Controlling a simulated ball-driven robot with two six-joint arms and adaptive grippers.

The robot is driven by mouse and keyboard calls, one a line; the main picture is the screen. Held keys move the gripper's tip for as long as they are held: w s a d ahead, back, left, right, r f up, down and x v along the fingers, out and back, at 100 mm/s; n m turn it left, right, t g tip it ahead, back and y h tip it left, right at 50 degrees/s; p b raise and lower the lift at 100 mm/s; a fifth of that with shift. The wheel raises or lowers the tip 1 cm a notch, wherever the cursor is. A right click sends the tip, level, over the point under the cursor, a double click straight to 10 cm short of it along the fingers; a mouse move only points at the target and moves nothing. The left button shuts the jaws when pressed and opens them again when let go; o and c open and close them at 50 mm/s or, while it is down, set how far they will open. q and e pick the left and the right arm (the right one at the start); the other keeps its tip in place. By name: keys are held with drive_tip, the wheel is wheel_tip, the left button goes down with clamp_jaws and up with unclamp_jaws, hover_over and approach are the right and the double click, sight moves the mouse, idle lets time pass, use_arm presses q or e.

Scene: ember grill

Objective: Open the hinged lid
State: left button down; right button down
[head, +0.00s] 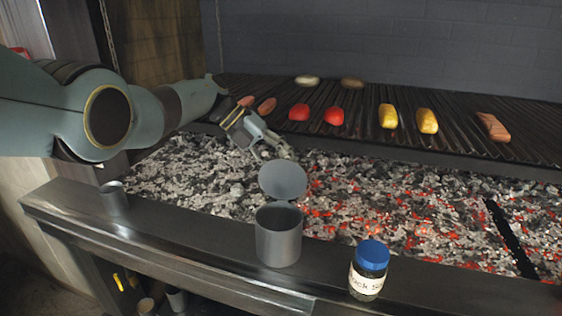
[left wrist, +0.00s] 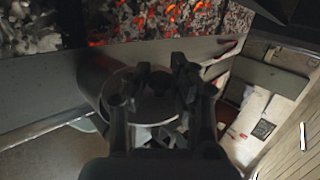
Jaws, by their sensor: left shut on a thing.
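A grey metal pot (head: 278,240) stands on the ledge in front of the coals. Its round grey lid (head: 283,181) is raised and tilted up steeply above the pot's rear rim, so the pot's mouth shows. My left gripper (head: 282,152) is at the lid's upper edge, shut on the lid. In the left wrist view my left gripper (left wrist: 160,78) is in front of a round grey metal form, the lid (left wrist: 128,82); the fingers hide part of it. The exact contact is too small to see. My right gripper is in neither view.
A blue-capped jar (head: 370,270) stands right of the pot, and a small grey cup (head: 114,198) is at the ledge's left. Glowing coals (head: 400,205) lie behind the ledge (head: 190,240). A grill grate (head: 450,130) with several foods is above them.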

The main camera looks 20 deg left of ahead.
use_arm(q)
drive_tip(key=shift+s+a+f, duration=0.1)
drive_tip(key=shift+s+f, duration=0.1)
drive_tip(key=shift+f, duration=0.2)
drive_tip(key=c, duration=1.5)
unclamp_jaws()
drive_tip(key=shift+c, duration=0.2)
drive_tip(key=o, duration=0.4)
drive_tip(key=shift+w, duration=0.2)
drive_tip(key=shift+r, duration=0.15)
drive_tip(key=shift+r, duration=0.1)
drive_tip(key=v, duration=1.2)
